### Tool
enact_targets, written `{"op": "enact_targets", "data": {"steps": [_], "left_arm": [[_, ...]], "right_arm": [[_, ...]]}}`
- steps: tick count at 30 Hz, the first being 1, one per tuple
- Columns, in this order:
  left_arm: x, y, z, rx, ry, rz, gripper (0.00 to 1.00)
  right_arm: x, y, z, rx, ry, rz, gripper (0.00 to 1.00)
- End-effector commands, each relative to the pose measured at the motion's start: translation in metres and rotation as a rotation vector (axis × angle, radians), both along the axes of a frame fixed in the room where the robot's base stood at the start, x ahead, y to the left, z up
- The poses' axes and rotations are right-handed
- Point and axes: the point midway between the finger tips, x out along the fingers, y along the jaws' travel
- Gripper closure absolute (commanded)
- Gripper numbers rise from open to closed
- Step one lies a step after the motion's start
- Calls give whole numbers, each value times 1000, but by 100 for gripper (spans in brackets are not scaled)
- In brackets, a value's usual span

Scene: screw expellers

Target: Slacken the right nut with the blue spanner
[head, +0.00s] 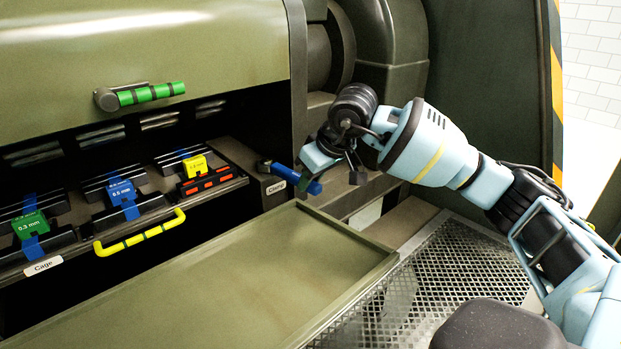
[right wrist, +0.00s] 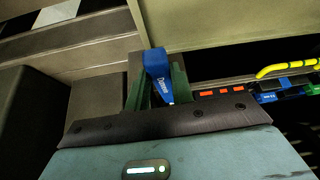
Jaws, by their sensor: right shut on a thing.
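The blue spanner (head: 285,173) is at the clamp block right of the cage shelf, its dark head at the block's upper left. Its blue handle slopes down to the right into my right gripper (head: 312,180). In the right wrist view the blue handle (right wrist: 157,64) lies between the two green fingers of my right gripper (right wrist: 158,88), which is shut on it. The right nut is not clearly seen; the spanner's head covers that spot, so I cannot tell how it sits on it. My left gripper is not in view.
The block carries a "Clamp" label (head: 276,187). Left of it are green, blue and yellow spacer blocks (head: 122,192) and a yellow handle (head: 140,234). An empty olive tray (head: 250,270) lies below. A green-gripped handle (head: 150,93) is on the cover above.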

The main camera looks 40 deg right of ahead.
Motion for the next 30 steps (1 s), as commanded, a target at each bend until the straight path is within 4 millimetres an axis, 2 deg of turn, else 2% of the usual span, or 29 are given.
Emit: {"op": "enact_targets", "data": {"steps": [15,30], "left_arm": [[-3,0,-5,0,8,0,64],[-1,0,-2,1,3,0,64]], "right_arm": [[5,-19,1,1,-4,125,100],[4,-15,2,1,-4,108,100]]}}
